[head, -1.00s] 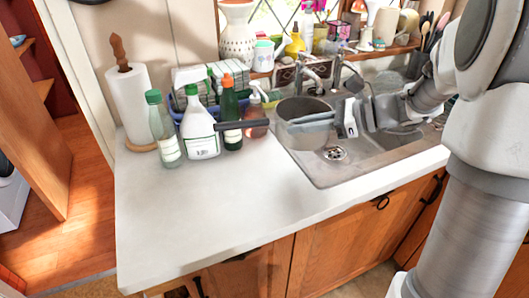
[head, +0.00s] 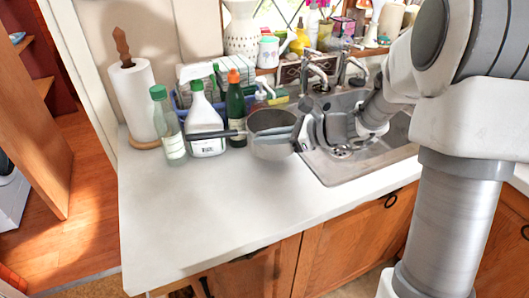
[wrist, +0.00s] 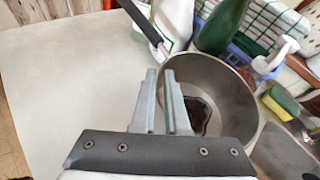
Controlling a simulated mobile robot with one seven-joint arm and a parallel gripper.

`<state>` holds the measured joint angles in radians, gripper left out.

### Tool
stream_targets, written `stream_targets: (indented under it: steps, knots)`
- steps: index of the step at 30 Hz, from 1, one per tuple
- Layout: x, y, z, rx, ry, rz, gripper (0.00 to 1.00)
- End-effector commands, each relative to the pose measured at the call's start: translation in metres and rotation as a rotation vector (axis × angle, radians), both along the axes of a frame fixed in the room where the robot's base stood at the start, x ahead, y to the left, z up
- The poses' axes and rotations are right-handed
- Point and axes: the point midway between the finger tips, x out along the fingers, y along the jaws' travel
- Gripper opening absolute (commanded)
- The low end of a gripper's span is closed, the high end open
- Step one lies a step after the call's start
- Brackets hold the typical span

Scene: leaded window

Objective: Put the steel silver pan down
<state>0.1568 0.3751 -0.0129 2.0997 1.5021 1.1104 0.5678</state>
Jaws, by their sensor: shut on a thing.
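The steel silver pan (head: 269,149) is a round pot with a dark straight handle (head: 212,134) pointing left in the head view. My gripper (head: 300,136) is shut on the pan's right-hand side wall. The pan is upright or nearly so, over the white counter just left of the sink. Whether its base touches the counter cannot be told. In the wrist view the pan (wrist: 228,85) lies beyond my gripper's fingers (wrist: 165,80), with a dark patch inside on its floor.
A green-capped clear bottle (head: 168,130), a white spray bottle (head: 203,120) and a dark green bottle (head: 235,110) stand close behind the handle. The sink (head: 345,172) is to the right. The front and left of the counter (head: 200,215) are clear.

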Motion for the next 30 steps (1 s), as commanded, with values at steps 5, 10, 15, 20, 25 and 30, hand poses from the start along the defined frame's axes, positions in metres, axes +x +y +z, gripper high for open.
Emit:
stream_targets:
  steps: [5,10,15,20,25,30]
  knots:
    - [0.001,0.004,-0.009,0.001,-0.001,0.001,0.00]
    - [0.001,0.004,-0.035,0.000,0.001,0.001,0.00]
    - [0.001,0.004,-0.041,0.001,-0.004,0.000,0.00]
    - [0.001,0.004,-0.041,0.001,-0.004,0.001,0.00]
    - [0.001,0.003,-0.045,0.000,-0.001,-0.001,0.19]
    - [0.001,0.003,-0.045,0.000,-0.001,0.000,0.42]
